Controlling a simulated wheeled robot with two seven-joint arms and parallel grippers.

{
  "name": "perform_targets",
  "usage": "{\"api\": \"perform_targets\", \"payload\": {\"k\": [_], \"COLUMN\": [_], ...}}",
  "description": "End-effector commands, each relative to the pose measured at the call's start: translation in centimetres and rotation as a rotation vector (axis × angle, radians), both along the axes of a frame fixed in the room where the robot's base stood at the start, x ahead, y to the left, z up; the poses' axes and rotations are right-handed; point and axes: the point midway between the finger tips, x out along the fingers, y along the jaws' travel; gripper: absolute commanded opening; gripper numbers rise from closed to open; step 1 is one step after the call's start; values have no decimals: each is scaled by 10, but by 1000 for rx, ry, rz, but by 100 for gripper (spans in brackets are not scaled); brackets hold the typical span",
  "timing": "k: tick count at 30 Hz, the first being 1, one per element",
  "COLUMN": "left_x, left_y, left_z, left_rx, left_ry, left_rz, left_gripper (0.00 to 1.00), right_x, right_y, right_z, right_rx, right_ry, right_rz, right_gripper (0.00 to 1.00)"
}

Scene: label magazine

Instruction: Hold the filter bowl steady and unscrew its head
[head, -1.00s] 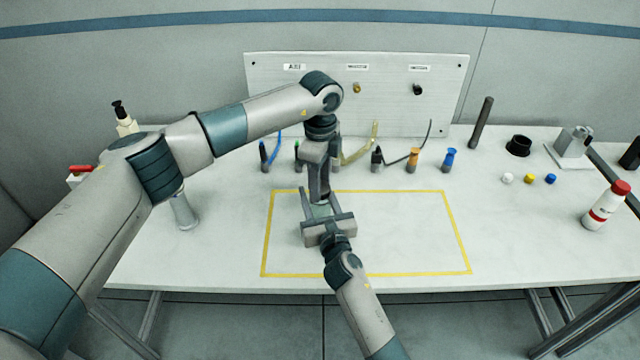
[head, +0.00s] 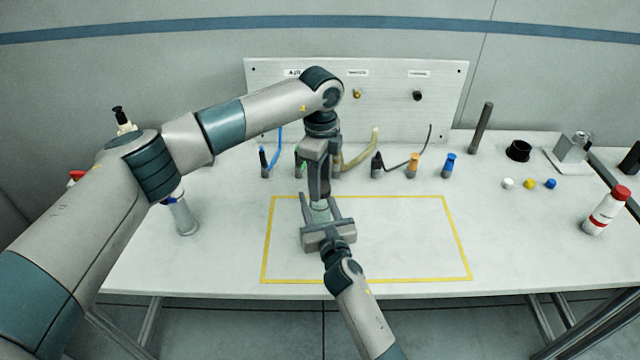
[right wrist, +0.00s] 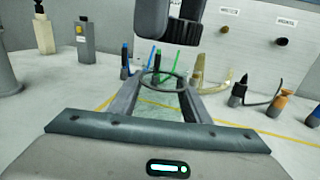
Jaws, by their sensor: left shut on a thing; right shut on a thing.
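The filter bowl (head: 320,212) is a clear, greenish cup standing inside the yellow outline. My right gripper (head: 322,206) is shut on it from the front, one finger on each side. In the right wrist view the bowl (right wrist: 160,112) shows an open round rim between the fingers. My left gripper (head: 319,192) points down above the bowl and is shut on the filter head. In the right wrist view the left gripper (right wrist: 170,34) is over the rim, with a gap below it. The head is mostly hidden by the dark fingers.
A panel (head: 390,120) with labelled ports stands behind. Several coloured fittings, such as the orange one (head: 412,164), line its foot. A red-capped bottle (head: 606,212) and small coloured caps (head: 529,184) are at the right. The outline's right half is clear.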

Motion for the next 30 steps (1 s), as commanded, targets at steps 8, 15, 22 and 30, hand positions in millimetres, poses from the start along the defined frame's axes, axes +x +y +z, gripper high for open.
{"api": "perform_targets", "payload": {"k": [8, 15, 22, 30], "left_x": [0, 0, 0, 0], "left_y": [0, 0, 0, 0], "left_z": [27, 29, 29, 29], "left_rx": [0, 0, 0, 0], "left_ry": [0, 0, 0, 0], "left_rz": [-1, -1, 0, -1], "left_gripper": [13, 13, 13, 13], "right_x": [0, 0, 0, -1], "right_y": [0, 0, 0, 0], "right_z": [-1, -1, 0, 0], "right_rx": [0, 0, 0, 0], "right_ry": [1, 1, 1, 0], "right_rz": [0, 0, 0, 0], "right_gripper": [0, 0, 65, 65]}}
